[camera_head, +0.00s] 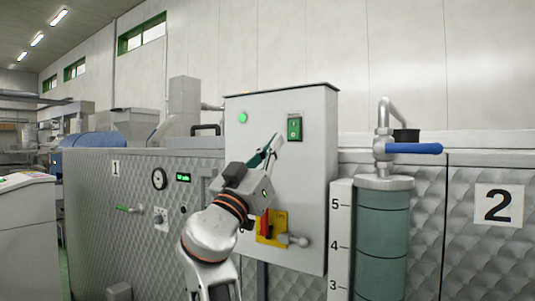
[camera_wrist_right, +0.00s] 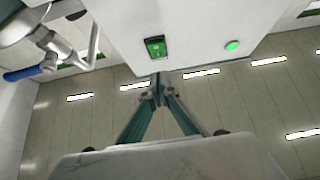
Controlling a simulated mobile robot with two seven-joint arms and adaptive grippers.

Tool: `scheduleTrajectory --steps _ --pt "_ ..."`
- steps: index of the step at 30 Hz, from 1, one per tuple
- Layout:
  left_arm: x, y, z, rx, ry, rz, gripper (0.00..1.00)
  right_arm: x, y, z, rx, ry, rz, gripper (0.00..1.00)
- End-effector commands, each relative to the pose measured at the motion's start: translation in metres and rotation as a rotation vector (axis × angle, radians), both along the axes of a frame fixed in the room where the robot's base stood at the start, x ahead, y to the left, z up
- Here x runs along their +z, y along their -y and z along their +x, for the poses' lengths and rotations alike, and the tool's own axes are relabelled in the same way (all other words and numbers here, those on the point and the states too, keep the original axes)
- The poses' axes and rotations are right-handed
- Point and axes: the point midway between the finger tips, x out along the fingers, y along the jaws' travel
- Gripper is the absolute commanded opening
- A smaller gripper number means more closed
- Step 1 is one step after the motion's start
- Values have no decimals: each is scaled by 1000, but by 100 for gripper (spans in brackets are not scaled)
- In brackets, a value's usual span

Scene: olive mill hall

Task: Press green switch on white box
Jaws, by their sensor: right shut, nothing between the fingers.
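The white box (camera_head: 312,185) is a pale cabinet on the wall of machinery, in the middle of the head view. The green switch (camera_head: 294,128) sits high on its front, to the right; it also shows in the wrist view (camera_wrist_right: 155,47). My right gripper (camera_head: 274,142) is shut and empty in front of the box, its tips just below and left of the switch. In the wrist view its tips (camera_wrist_right: 159,82) meet near the switch, with a gap in the picture; I cannot tell how far they are from the box face. My left gripper is not in view.
A round green lamp (camera_head: 243,118) is at the box's upper left. A yellow plate with a red handle (camera_head: 265,225) is lower on the box, partly behind my arm. A blue-handled tap (camera_head: 413,148) stands above a green cylinder (camera_head: 382,235) to the right.

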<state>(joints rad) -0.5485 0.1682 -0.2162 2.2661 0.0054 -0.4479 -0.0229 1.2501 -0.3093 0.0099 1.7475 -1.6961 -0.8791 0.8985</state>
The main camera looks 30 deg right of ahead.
Motion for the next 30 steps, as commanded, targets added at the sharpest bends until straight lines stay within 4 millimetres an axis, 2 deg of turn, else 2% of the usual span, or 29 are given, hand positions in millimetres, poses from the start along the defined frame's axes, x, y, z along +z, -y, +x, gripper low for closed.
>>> scheduleTrajectory --steps 1,4,6,12,26,30 --pt "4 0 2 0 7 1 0 12 7 1 -1 6 -1 0" --pt "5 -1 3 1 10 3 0 22 21 6 0 5 0 0" --pt "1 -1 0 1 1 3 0 14 31 13 -1 -1 -1 0" --pt "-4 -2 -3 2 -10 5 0 10 50 21 0 -2 -1 0" --pt "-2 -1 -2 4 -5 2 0 9 54 23 2 -1 -1 0" --pt "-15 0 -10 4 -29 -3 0 1 58 28 -1 3 -28 0"
